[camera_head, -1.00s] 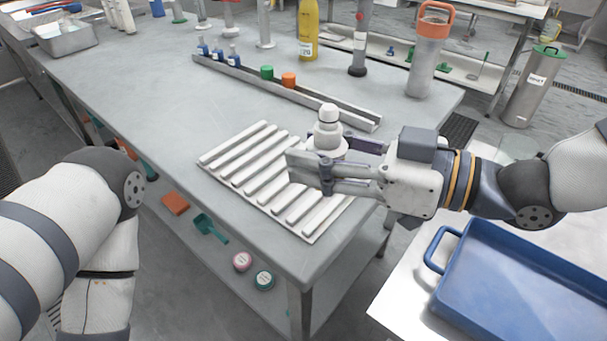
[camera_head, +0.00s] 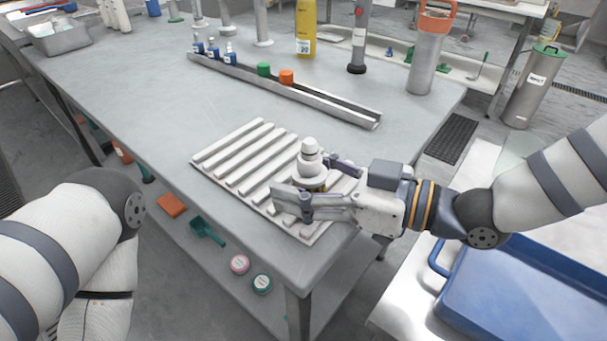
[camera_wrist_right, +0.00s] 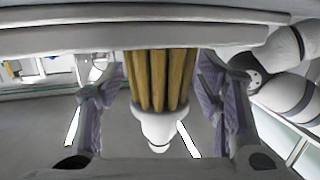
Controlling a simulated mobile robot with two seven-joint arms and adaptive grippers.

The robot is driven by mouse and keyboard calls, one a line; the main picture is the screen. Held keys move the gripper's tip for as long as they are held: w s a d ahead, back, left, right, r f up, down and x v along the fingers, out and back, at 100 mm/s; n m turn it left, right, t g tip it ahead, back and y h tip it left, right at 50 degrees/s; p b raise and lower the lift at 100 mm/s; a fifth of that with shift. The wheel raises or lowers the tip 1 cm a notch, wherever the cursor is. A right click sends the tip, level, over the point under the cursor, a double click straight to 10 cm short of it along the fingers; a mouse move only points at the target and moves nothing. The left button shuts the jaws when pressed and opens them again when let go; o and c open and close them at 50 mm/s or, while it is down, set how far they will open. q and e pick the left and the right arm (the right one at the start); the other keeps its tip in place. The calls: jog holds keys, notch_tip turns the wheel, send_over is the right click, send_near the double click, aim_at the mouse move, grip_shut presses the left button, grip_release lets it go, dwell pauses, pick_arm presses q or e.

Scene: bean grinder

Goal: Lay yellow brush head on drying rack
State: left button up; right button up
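The yellow brush head (camera_head: 310,160) has a white knobbed top and stands upright over the front right part of the white slatted drying rack (camera_head: 230,155). My right gripper (camera_head: 315,193) is around it, with a finger on each side, and it has moved along with the gripper. In the right wrist view its yellow bristles (camera_wrist_right: 160,78) show between the two fingers (camera_wrist_right: 162,110), the white top pointing down in the picture. The bristle ends are close to the rack slats (camera_wrist_right: 130,38); I cannot tell whether they touch. My left gripper is out of view.
A grey metal channel (camera_head: 330,108) with blue bottles, a green cap (camera_head: 264,69) and an orange cap (camera_head: 287,76) lies behind the rack. A blue tray (camera_head: 520,290) is at the lower right. The table left of the rack is clear.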

dwell(0.3)
jog(key=shift+r, duration=0.3)
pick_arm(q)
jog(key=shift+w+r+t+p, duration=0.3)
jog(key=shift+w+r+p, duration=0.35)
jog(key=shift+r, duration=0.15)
pick_arm(e)
jog(key=v, duration=1.2)
